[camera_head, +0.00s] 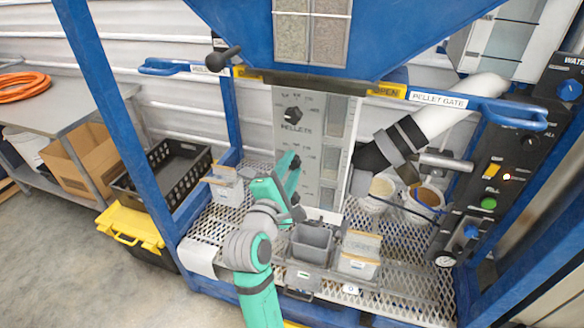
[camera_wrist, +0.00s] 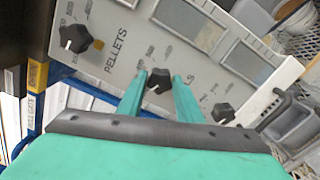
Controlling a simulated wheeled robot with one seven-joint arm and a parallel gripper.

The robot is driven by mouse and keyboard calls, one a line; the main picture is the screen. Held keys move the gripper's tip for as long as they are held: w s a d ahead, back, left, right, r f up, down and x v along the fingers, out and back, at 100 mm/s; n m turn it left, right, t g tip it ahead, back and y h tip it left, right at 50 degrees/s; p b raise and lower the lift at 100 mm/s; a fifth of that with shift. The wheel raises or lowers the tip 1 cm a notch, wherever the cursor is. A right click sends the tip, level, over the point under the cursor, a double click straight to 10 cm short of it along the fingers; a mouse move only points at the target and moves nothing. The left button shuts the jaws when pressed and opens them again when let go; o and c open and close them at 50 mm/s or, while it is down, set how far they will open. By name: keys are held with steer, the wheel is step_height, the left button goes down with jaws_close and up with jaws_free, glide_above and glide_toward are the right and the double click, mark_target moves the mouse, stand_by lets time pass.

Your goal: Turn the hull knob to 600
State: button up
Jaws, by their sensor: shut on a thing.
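A grey control panel (camera_head: 322,108) carries three black knobs in a column. The top knob (camera_head: 293,115) has the label PELLETS and also shows in the wrist view (camera_wrist: 75,38). My gripper (camera_wrist: 160,82) has its two green fingers on either side of the middle knob, the hull knob (camera_wrist: 159,79), and is shut on it. The hull knob's name and much of its scale are hidden by my fingers, and its setting cannot be read. The bottom knob (camera_wrist: 223,112) stands free to the right of my fingers in the wrist view.
Sight windows (camera_wrist: 190,23) run beside the knobs. Below, a mesh shelf (camera_head: 410,280) holds a grey bin (camera_head: 312,243) and filled containers (camera_head: 358,253). A white pipe (camera_head: 450,108) and a black control box (camera_head: 490,180) are at the right. Blue frame posts (camera_head: 115,110) flank the arm.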

steer(key=m, duration=0.4)
steer(key=shift+m, duration=0.3)
steer(key=m, duration=0.3)
steer(key=shift+m, duration=0.4)
steer(key=m, duration=1)
steer(key=shift+m, duration=0.4)
steer(key=m, duration=0.3)
steer(key=shift+m, duration=0.3)
steer(key=m, duration=0.6)
steer(key=shift+m, duration=0.4)
